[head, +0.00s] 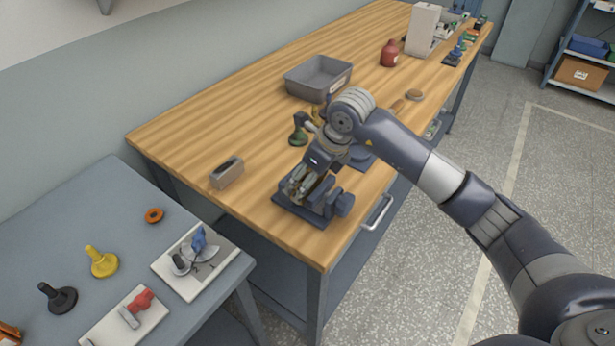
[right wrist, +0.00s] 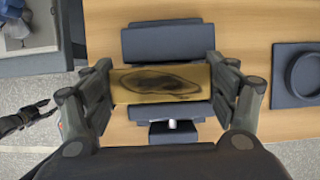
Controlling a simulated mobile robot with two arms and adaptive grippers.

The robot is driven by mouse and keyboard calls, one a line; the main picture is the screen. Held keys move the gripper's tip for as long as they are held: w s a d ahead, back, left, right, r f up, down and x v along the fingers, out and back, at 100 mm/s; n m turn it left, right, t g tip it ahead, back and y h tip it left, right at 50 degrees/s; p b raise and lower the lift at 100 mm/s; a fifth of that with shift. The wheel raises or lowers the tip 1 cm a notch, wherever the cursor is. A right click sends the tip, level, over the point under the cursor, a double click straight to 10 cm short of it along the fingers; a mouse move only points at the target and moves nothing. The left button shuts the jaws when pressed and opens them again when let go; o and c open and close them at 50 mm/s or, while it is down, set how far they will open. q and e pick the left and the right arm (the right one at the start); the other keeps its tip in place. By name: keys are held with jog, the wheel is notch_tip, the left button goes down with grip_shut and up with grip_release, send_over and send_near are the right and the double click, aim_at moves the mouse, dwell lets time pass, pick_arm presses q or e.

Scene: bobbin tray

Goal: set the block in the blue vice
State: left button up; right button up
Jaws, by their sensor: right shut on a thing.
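The blue vice (head: 340,205) stands on the wooden bench near its front corner, and its dark blue jaw (right wrist: 168,40) shows in the right wrist view. My right gripper (head: 302,186) is over the vice, pointing down. It is shut on the block (right wrist: 160,84), a brass-coloured piece with a dark oval hollow, held by its two ends. In the right wrist view the block lies across the space between the vice's far and near parts. I cannot tell whether it touches the vice. In the head view my gripper mostly hides the block.
On the bench (head: 200,130) are a small slotted grey box (head: 227,172), a grey bin (head: 318,78), a green knobbed piece (head: 298,138) and a red bottle (head: 390,53). A dark round-recessed holder (right wrist: 300,72) lies right of the vice.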

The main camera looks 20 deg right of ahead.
jog(key=shift+w+r, duration=0.1)
jog(key=o, duration=2.1)
jog(key=shift+s, duration=0.2)
